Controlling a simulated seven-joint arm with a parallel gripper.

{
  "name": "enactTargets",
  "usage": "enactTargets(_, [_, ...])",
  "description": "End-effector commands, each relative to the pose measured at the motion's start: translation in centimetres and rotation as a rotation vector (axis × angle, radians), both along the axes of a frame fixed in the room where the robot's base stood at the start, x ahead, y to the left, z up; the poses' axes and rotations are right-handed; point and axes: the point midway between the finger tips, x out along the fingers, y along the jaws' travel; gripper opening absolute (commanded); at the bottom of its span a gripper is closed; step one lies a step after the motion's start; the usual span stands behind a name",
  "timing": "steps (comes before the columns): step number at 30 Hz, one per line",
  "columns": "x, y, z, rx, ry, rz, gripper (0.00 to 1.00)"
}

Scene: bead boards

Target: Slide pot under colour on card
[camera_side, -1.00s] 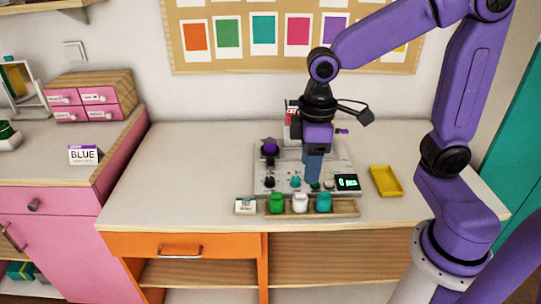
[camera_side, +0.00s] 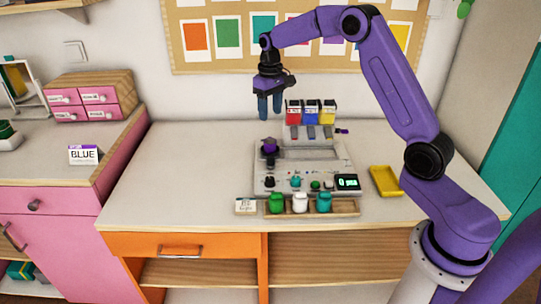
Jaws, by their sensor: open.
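A white card reading BLUE (camera_side: 85,155), with a purple top strip, stands on the left counter. Red (camera_side: 293,112), blue (camera_side: 311,112) and yellow (camera_side: 329,112) colour containers stand side by side at the back of a pale machine (camera_side: 345,160). Green (camera_side: 276,203), white (camera_side: 300,203) and teal (camera_side: 324,203) pots stand in a wooden rack (camera_side: 350,208) at its front. I cannot tell which pot the task means. My gripper (camera_side: 270,108) is open and empty, pointing down in the air left of the colour containers.
The machine carries a purple-and-black part (camera_side: 269,148), small knobs and a dark display (camera_side: 347,182) showing 0. A small white label (camera_side: 245,206) is at the rack's left end. A yellow tray (camera_side: 386,181) lies to the right. The worktop's left part is clear.

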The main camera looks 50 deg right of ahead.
Motion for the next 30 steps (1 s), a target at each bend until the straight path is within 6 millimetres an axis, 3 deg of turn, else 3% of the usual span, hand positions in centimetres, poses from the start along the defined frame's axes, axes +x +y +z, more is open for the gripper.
enactTargets(8, [0.0, -0.2, -2.8, 0.000, 0.004, -0.004, 0.53])
enactTargets(24, [0.0, -0.2, -12.9, 0.000, 0.005, -0.004, 0.53])
enactTargets(30, [0.0, -0.2, -15.8, 0.000, 0.004, -0.003, 0.53])
